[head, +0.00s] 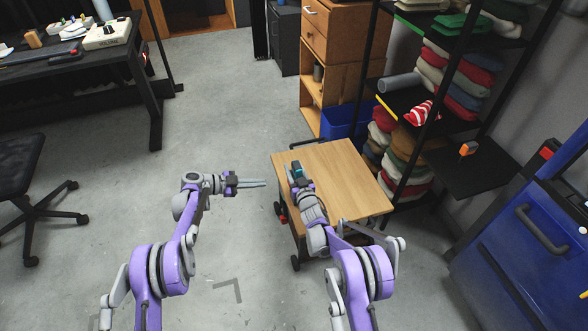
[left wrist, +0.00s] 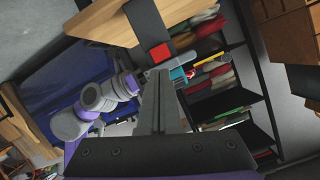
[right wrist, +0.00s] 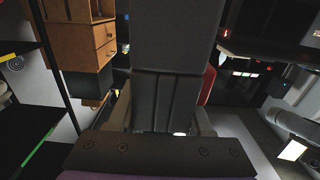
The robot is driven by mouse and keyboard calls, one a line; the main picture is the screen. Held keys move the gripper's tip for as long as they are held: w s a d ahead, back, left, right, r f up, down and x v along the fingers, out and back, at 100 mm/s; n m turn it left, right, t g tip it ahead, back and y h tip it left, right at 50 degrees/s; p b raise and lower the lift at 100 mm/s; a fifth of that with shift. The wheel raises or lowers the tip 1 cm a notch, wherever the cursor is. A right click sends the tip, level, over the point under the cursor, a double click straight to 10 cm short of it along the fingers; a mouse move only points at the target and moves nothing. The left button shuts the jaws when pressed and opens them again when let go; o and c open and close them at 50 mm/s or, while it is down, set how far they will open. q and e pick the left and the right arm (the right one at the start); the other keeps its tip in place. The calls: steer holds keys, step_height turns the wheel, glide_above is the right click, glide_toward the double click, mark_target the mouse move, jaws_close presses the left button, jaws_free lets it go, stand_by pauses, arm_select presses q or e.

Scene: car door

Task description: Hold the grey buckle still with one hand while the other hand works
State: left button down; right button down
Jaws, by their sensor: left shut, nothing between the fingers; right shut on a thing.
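My left gripper (head: 262,184) is shut and empty, pointing right, just off the left edge of the wooden cart top. Its closed fingers (left wrist: 158,85) fill the middle of the left wrist view. My right gripper (head: 297,172) is over the left part of the cart top, shut on a dark grey block that seems to be the buckle (right wrist: 177,50). This block fills the middle of the right wrist view. A small teal part (head: 297,167) shows at that gripper, also in the left wrist view (left wrist: 178,73). The buckle's outline is unclear in the head view.
The wooden cart (head: 345,185) has a mostly bare top. A black shelf with folded cloths (head: 466,75) and a blue cabinet (head: 525,255) stand to the right. A desk (head: 75,62) and a chair (head: 20,165) are at left. The floor (head: 225,120) between is clear.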

arm_select(q)
steer(key=shift+f, duration=0.1)
steer(key=f+n+t+y, duration=0.1)
steer(key=n+t, duration=0.2)
steer(key=n, duration=0.4)
steer(key=s+a+f+n+t+y, duration=0.1)
steer(key=n+t, duration=0.3)
steer(key=n, duration=0.4)
steer(key=f+n+t+y, duration=0.2)
steer(key=n+t+y, duration=0.1)
steer(key=n, duration=0.4)
steer(key=shift+s+a+n, duration=0.15)
steer(key=shift+a+n, duration=0.1)
steer(key=shift+n, duration=0.15)
steer(key=w+d, duration=0.2)
steer(key=d, duration=0.6)
steer(key=shift+w+d, duration=0.2)
steer(key=shift+w, duration=0.15)
steer(key=shift+d, duration=0.15)
stand_by(0.5)
steer(key=shift+w+d, duration=0.15)
steer(key=shift+d, duration=0.1)
